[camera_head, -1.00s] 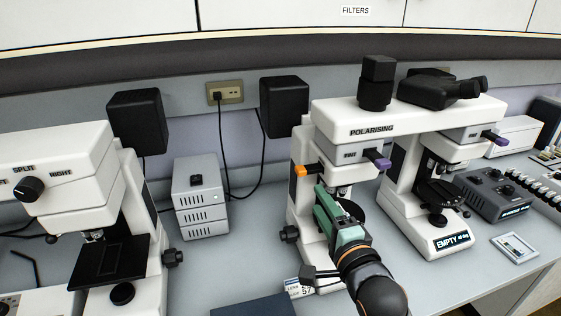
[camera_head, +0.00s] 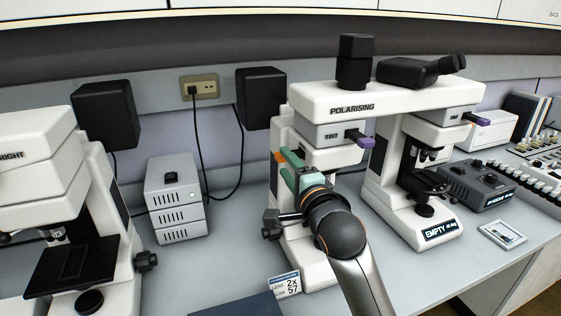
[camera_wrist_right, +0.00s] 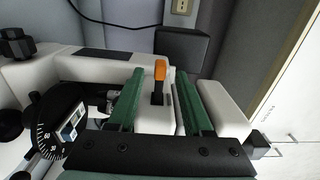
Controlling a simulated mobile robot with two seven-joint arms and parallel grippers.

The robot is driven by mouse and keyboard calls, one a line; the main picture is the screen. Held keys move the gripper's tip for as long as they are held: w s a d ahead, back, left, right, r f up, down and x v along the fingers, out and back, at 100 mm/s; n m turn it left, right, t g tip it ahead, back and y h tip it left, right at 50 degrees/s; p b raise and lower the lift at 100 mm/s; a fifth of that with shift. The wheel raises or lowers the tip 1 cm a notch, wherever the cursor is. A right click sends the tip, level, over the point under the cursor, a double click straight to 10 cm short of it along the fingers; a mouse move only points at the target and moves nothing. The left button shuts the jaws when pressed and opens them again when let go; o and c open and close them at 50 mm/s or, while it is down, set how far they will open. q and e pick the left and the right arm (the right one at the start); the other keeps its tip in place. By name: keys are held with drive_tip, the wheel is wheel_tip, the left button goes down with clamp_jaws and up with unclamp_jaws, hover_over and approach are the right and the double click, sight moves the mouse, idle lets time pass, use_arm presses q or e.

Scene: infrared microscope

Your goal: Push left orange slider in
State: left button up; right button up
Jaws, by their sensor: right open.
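The left orange slider (camera_head: 279,157) sticks out of the left side of the TINT block (camera_head: 322,134) on the polarising microscope. In the head view my gripper partly covers it. In the right wrist view the orange slider (camera_wrist_right: 160,70) stands between my two green fingers on its dark stem, with a gap on each side. My right gripper (camera_head: 287,167) is open at the slider and holds nothing; its fingers also show in the wrist view (camera_wrist_right: 160,92). I cannot tell whether a finger touches the slider. My left gripper is out of view.
A purple slider end (camera_head: 362,139) sticks out of the block's right side. A grey power box (camera_head: 176,205) stands left of the microscope, and another microscope (camera_head: 75,200) stands at far left. A dark box (camera_head: 261,97) hangs behind.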

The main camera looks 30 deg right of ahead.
sight(283, 160)
drive_tip(key=shift+x, duration=2.1)
clamp_jaws()
